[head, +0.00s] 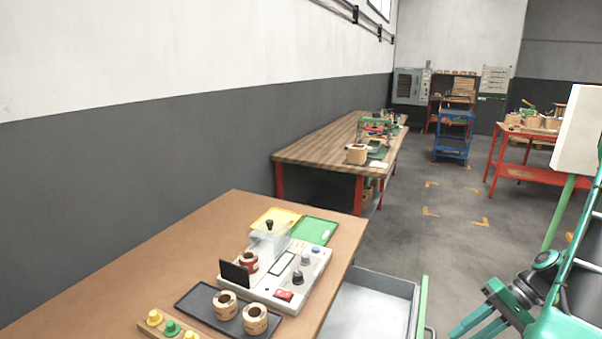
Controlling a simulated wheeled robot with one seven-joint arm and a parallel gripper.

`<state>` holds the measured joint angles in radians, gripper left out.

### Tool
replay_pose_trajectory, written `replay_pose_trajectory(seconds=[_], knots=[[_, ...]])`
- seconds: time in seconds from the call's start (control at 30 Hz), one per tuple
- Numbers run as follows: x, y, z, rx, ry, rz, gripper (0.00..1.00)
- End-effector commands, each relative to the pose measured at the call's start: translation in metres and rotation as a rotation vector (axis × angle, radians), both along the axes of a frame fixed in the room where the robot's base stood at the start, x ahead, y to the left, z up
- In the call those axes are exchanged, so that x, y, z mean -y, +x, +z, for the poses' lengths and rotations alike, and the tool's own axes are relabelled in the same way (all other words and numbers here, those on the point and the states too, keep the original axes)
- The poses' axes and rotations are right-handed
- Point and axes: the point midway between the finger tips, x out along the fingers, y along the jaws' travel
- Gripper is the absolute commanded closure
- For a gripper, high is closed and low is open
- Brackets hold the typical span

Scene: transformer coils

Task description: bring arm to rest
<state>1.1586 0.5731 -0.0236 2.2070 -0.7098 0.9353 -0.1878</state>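My gripper (474,327) is at the lower right, with two teal fingers pointing down and left. The fingers look apart and no object shows between them. The fingertips are near or past the bottom edge of the view, so their ends are partly cut off. My gripper is to the right of the brown table (222,222) and the grey drawer (372,306), apart from both.
A white tester (262,288) holds a red coil (249,262). Two coils (225,304) (255,319) stand on a dark tray (195,301). Yellow and green knobs stand at the front. Open floor (425,240) lies right of the wooden bench (330,140).

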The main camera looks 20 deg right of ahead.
Motion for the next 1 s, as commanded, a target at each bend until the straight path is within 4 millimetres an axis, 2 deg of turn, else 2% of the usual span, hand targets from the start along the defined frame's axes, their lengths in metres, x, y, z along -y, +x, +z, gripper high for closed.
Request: replay_pose_trajectory(seconds=[0.03,0.47,0.8,1.0], knots=[[-0.006,0.002,0.011,-0.026,-0.044,0.022,0.73],[-0.052,-0.012,0.085,-0.183,-0.375,0.094,0.73],[-0.087,-0.042,0.138,-0.197,-0.599,0.073,0.73],[-0.103,-0.067,0.16,-0.17,-0.694,0.039,0.73]])
